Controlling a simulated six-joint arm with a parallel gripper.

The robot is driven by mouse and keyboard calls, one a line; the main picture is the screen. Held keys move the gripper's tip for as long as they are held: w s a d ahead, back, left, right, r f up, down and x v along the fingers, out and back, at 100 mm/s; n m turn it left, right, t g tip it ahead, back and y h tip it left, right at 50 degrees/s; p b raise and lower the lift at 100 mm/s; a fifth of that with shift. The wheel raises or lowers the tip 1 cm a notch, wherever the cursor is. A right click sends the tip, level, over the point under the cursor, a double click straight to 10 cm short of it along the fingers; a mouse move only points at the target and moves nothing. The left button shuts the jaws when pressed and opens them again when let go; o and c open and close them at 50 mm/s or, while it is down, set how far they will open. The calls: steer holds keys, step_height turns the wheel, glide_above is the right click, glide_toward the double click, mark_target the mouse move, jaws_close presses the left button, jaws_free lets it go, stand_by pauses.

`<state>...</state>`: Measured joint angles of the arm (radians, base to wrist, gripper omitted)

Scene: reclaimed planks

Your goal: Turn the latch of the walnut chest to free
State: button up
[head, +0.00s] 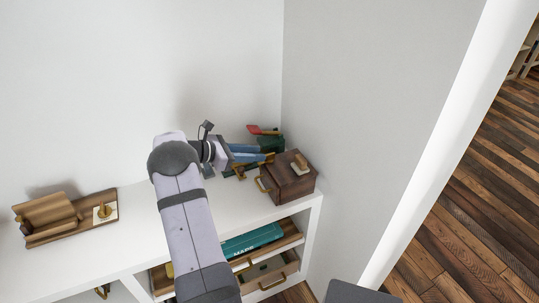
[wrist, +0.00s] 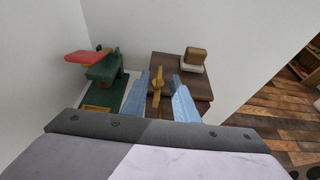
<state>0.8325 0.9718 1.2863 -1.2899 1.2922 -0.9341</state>
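In the wrist view the dark chest (wrist: 205,88) lies ahead and to the right. A brass latch (wrist: 157,90) shows between the two blue fingers of my gripper (wrist: 161,98). The fingers are apart, one on each side of the latch, with gaps visible; contact cannot be told. In the head view my gripper (head: 252,155) is just left of the chest, and the latch is hard to make out there.
A small wooden block on a pale base (wrist: 192,65) sits on the chest. A green object with a red top (wrist: 100,70) stands left of the fingers, close by. Walls rise behind and to the right. A wooden board piece (head: 48,212) and brass knob plate (head: 105,212) lie far left.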

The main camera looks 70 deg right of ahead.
mark_target(270, 154)
steer(key=shift+p+x, duration=0.5)
steer(key=shift+x, duration=2.65)
jaws_close()
